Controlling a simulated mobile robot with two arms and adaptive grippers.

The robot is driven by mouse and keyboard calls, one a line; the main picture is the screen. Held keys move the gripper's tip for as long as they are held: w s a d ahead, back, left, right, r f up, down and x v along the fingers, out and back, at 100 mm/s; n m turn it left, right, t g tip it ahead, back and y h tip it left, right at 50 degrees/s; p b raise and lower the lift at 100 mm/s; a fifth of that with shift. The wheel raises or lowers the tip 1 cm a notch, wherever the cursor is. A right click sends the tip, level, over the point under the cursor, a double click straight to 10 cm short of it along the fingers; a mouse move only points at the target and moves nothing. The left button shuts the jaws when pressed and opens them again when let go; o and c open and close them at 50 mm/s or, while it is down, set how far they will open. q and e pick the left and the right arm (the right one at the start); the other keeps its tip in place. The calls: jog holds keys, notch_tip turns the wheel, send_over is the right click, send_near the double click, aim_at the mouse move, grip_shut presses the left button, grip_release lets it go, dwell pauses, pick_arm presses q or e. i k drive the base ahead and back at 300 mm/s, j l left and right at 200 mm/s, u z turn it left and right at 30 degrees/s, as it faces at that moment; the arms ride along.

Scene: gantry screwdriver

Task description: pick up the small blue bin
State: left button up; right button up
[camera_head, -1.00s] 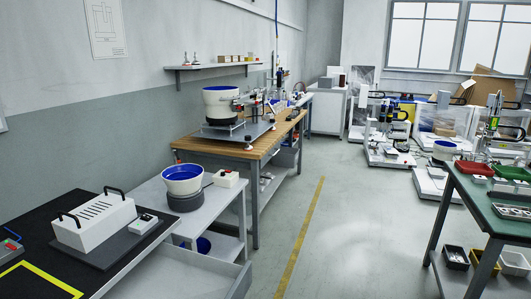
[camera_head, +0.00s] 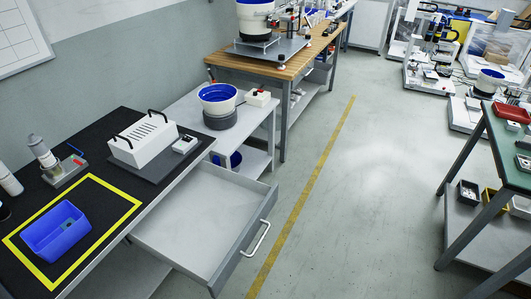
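The small blue bin (camera_head: 56,231) sits on the black bench top at the lower left of the head view. It stands inside a yellow taped outline (camera_head: 122,228). It is open at the top, and a small greenish item seems to lie inside it. Neither of my grippers shows in the head view.
An open grey drawer (camera_head: 194,206) with a handle juts out from the bench over the floor. Near the bin are a grey-white tool in a holder (camera_head: 64,172) and a white slotted box (camera_head: 142,142) with black handles. The floor right of the drawer is clear.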

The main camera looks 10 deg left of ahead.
aim_at(45, 237)
jog(key=u, duration=1.9)
